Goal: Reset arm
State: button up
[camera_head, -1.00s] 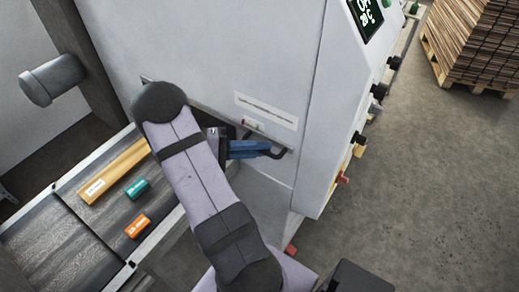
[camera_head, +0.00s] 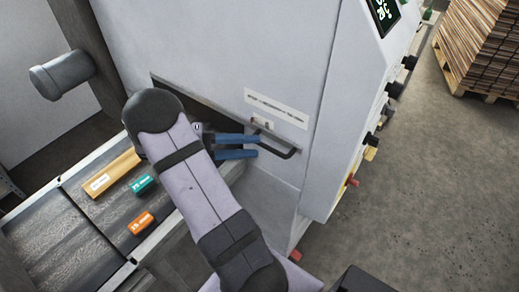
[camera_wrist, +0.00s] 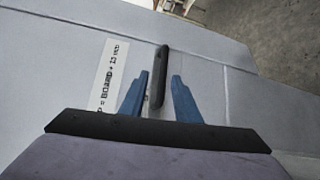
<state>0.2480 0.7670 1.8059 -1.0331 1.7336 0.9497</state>
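My gripper (camera_head: 258,146) has two blue fingers spread apart and empty, pointing right toward the grey machine (camera_head: 230,50). In the head view the fingers end near the dark bar handle (camera_head: 278,148) on the machine's front. In the wrist view my gripper (camera_wrist: 160,95) shows its fingers on either side of the handle (camera_wrist: 158,78) in the picture; I cannot tell whether either touches it. My arm covers part of the machine front and the conveyor.
A conveyor (camera_head: 60,245) at lower left carries a tan bar (camera_head: 110,174), a green cylinder (camera_head: 143,184) and an orange cylinder (camera_head: 140,222). A grey cylindrical part (camera_head: 62,76) juts out at upper left. A pallet of boards (camera_head: 488,45) stands far right, with open floor before it.

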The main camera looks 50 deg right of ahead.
jog(key=shift+v, duration=0.8)
jog(key=a+f+n+t+y, duration=0.2)
jog(key=a+t+y, duration=0.2)
jog(key=a, duration=0.5)
jog(key=s+a+f+n+t+y, duration=0.1)
jog(key=a+f+n+t+y, duration=0.2)
jog(key=a, duration=0.5)
jog(key=s+a+f+n+t+y, duration=0.1)
jog(key=a+f+n+t+y, duration=0.1)
jog(key=a, duration=0.7)
jog(key=f+t+y, duration=0.1)
jog(key=t+y, duration=0.1)
jog(key=shift+s+a+f+n+t+y, duration=0.2)
jog(key=shift+s+a+n+t+y, duration=0.05)
jog(key=shift+a+n+t+y, duration=0.1)
jog(key=shift+f, duration=0.1)
notch_tip(320, 180, down, 10)
jog(key=b, duration=1)
